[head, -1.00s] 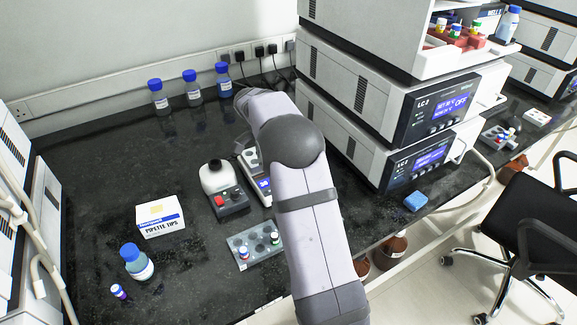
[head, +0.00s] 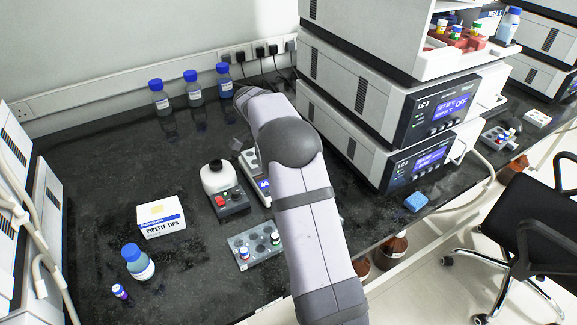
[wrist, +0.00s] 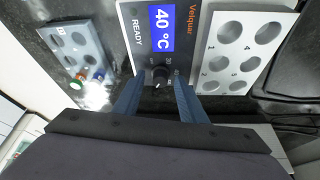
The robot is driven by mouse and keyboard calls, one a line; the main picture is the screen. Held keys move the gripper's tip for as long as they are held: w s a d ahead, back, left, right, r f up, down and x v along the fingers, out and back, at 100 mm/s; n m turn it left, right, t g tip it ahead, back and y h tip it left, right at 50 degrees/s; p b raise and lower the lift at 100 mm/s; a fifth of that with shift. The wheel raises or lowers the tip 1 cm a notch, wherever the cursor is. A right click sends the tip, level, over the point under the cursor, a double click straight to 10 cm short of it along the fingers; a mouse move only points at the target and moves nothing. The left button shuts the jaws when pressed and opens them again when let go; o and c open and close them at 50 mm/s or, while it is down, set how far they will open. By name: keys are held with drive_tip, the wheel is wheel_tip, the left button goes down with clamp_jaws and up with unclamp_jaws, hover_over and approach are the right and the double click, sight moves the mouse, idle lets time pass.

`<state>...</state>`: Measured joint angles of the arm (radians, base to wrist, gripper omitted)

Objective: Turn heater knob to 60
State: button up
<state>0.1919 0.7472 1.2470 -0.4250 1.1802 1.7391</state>
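The heater is a white unit with a blue display (wrist: 163,28) reading 40 °C and the word READY, seen in the wrist view. Its dark round knob (wrist: 160,76) sits below the display, with a white pointer mark and small dial numbers around it. My gripper (wrist: 158,84) is open, with one blue-grey finger on each side of the knob. Gaps show between the fingers and the knob; whether they touch lower down I cannot tell. In the head view the heater (head: 263,186) is partly hidden by my arm, and the knob and fingertips cannot be made out.
A grey rack (head: 255,246) with small vials is in front of the heater. A mixer (head: 226,204) with a bottle on it stands to its left. A pipette tips box (head: 161,218) is farther left. Stacked LC units (head: 385,130) stand to the right.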

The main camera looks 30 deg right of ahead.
drive_tip(key=v, duration=0.7)
drive_tip(key=shift+r, duration=0.15)
drive_tip(key=shift+a, duration=0.1)
idle(0.5)
drive_tip(key=s+a+n+y+p, duration=0.1)
drive_tip(key=s+a+n+p, duration=0.2)
drive_tip(key=s, duration=0.6)
drive_tip(key=s+a+r+n+y+p, duration=0.1)
drive_tip(key=s+a+n+p, duration=0.3)
drive_tip(key=s+a+n, duration=0.4)
drive_tip(key=s+a+r+n+y+p, duration=0.1)
drive_tip(key=s+a+n+p, duration=0.3)
drive_tip(key=s+n, duration=0.5)
drive_tip(key=shift+s+a+t+y, duration=0.4)
drive_tip(key=shift+s+a+y, duration=0.3)
drive_tip(key=shift+s+a, duration=0.1)
